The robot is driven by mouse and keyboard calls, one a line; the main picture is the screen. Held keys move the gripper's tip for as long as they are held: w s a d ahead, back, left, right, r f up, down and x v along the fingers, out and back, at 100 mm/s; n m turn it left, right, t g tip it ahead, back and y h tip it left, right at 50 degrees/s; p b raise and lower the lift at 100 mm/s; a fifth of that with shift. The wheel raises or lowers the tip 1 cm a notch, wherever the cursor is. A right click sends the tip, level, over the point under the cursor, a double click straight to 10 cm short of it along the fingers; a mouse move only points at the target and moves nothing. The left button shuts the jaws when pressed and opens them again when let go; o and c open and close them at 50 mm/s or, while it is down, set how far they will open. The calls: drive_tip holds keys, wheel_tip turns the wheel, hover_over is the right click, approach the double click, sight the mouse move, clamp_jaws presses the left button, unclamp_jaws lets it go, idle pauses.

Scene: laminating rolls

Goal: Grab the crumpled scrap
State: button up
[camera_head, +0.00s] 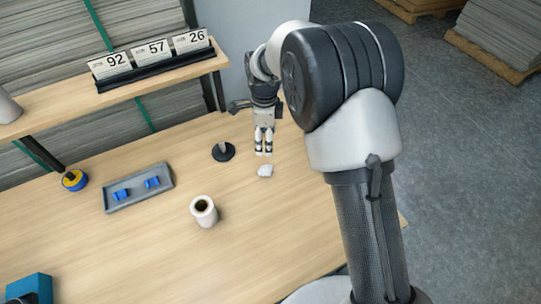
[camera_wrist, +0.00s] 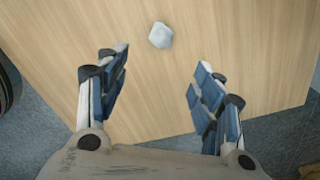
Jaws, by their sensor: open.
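The crumpled scrap (camera_head: 265,171) is a small whitish lump lying on the wooden table. It also shows in the wrist view (camera_wrist: 160,35), near the top middle, beyond the fingertips. My gripper (camera_head: 264,152) points down just behind the scrap in the head view, apart from it. In the wrist view my gripper (camera_wrist: 160,58) has its two blue-padded fingers spread wide, with nothing between them but bare table.
A black round-based item (camera_head: 223,151) stands left of my gripper. A white roll (camera_head: 203,211) stands nearer. A grey tray (camera_head: 138,189) holds blue pieces. A blue-yellow roll (camera_head: 74,180) lies farther left. A shelf (camera_head: 120,84) with number cards spans the back.

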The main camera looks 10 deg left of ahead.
drive_tip(key=b, duration=0.3)
hover_over(266, 169)
wheel_tip(266, 169, down, 10)
drive_tip(key=shift+s+d+f, duration=0.1)
drive_tip(key=shift+s+f, duration=0.05)
drive_tip(key=shift+f, duration=0.1)
drive_tip(key=f, duration=0.2)
drive_tip(key=f+b, duration=0.1)
drive_tip(key=f, duration=0.1)
drive_tip(key=f+b, duration=0.1)
drive_tip(key=f, duration=0.1)
drive_tip(key=shift+w+f, duration=0.2)
drive_tip(key=shift+w, duration=0.1)
drive_tip(key=shift+r, duration=0.1)
drive_tip(key=shift+c, duration=0.2)
drive_tip(key=c, duration=0.7)
